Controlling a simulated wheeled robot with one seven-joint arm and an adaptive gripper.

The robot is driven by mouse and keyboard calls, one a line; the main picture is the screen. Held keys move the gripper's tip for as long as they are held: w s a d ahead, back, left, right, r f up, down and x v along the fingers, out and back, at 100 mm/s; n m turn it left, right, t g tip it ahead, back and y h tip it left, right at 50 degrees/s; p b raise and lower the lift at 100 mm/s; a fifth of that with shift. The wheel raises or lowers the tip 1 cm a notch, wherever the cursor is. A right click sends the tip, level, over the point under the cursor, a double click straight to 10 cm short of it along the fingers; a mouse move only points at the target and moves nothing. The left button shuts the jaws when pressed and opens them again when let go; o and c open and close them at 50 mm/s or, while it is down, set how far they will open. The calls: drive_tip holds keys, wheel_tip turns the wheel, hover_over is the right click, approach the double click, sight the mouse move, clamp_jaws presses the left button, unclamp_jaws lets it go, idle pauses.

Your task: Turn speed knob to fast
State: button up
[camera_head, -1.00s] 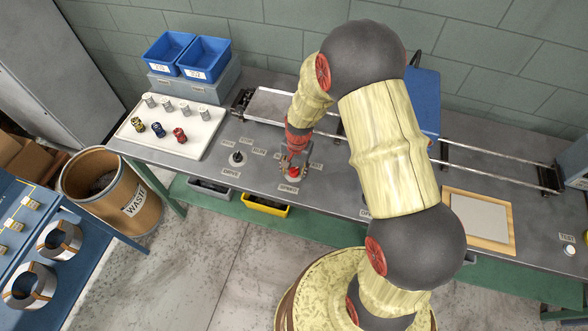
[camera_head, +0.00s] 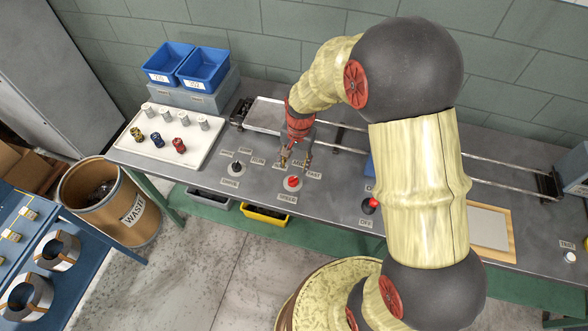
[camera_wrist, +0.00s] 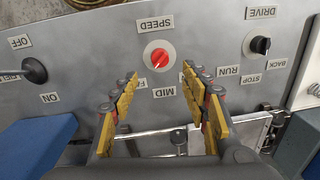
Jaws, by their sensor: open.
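The red speed knob (camera_head: 292,182) sits on the grey bench top, behind its SPEED label (camera_head: 287,198). In the wrist view the knob (camera_wrist: 159,57) carries a short white mark; I cannot tell surely which label it points at. The MID label (camera_wrist: 164,92) reads upside down there, and the FAST label (camera_head: 314,175) shows right of the knob in the head view. My gripper (camera_head: 295,163) is open and empty, fingers pointing down. In the wrist view my gripper (camera_wrist: 159,75) has its fingertips spread, with the knob beyond them, apart from both.
The black drive knob (camera_head: 237,168) is left of the speed knob; a lever with a red end (camera_head: 370,205) is to the right. A white tray (camera_head: 165,160) with spools, blue bins (camera_head: 203,68) and a rail (camera_head: 490,183) stand around.

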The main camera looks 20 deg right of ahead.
sight(293, 179)
drive_tip(key=shift+r, duration=0.55)
drive_tip(key=shift+f, duration=0.1)
wheel_tip(293, 179, down, 4)
drive_tip(key=b, duration=0.4)
drive_tip(key=shift+f+m, duration=0.15)
drive_tip(key=shift+m, duration=0.15)
drive_tip(key=shift+w, duration=0.15)
drive_tip(key=shift+f+m, duration=0.15)
drive_tip(key=shift+m, duration=0.15)
drive_tip(key=f+b, duration=0.1)
drive_tip(key=f, duration=0.6)
drive_tip(key=shift+w+a+f+b, duration=0.1)
drive_tip(key=shift+w+a+b, duration=0.1)
drive_tip(key=shift+b, duration=0.2)
drive_tip(key=shift+c, duration=0.2)
